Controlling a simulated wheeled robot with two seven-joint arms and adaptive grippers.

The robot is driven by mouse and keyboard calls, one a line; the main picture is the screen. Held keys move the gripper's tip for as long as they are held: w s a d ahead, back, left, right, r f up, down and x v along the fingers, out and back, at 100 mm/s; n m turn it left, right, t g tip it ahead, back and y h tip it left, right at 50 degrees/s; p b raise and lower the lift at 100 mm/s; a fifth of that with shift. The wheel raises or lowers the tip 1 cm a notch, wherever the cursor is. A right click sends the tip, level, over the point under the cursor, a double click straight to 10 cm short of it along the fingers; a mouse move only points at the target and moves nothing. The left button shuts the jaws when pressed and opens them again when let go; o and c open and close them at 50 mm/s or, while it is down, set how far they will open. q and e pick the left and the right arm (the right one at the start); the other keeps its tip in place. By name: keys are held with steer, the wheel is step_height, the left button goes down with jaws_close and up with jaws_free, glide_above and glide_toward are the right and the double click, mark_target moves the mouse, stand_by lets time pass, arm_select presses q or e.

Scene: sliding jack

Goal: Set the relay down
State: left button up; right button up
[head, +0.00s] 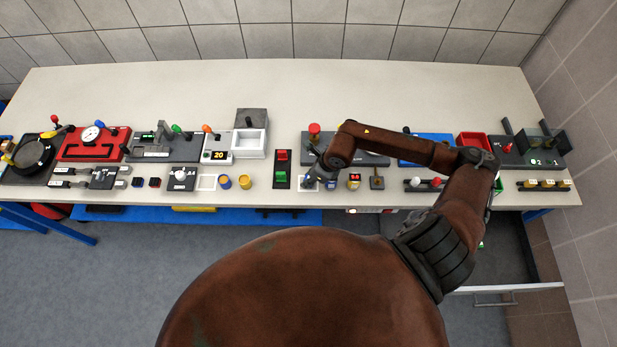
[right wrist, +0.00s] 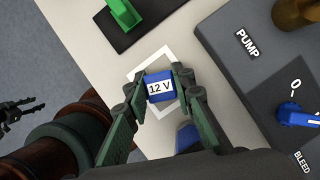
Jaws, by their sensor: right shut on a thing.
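The relay is a small blue block marked "12 V" (right wrist: 160,88). In the right wrist view my right gripper (right wrist: 161,84) is shut on it, one green finger on each side. The relay is over or on a white square outline (right wrist: 137,77) on the table; I cannot tell whether it touches the surface. In the head view the right gripper (head: 312,180) is at the front of the table and hides most of the outline and the relay. My left gripper (right wrist: 22,113) shows at the left of the right wrist view, its fingers apart and empty, over the floor. It is not in the head view.
A red and green switch (head: 282,168) stands just left of the outline. A blue-topped item (head: 331,184) stands close on its right. The PUMP panel (right wrist: 235,45) lies behind. The back of the table (head: 270,85) is clear. An open drawer (head: 500,265) is at front right.

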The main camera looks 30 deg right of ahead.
steer(key=o, duration=1.1)
steer(key=shift+r, duration=0.15)
steer(key=b+v, duration=0.1)
steer(key=v, duration=1.1)
steer(key=shift+b, duration=0.35)
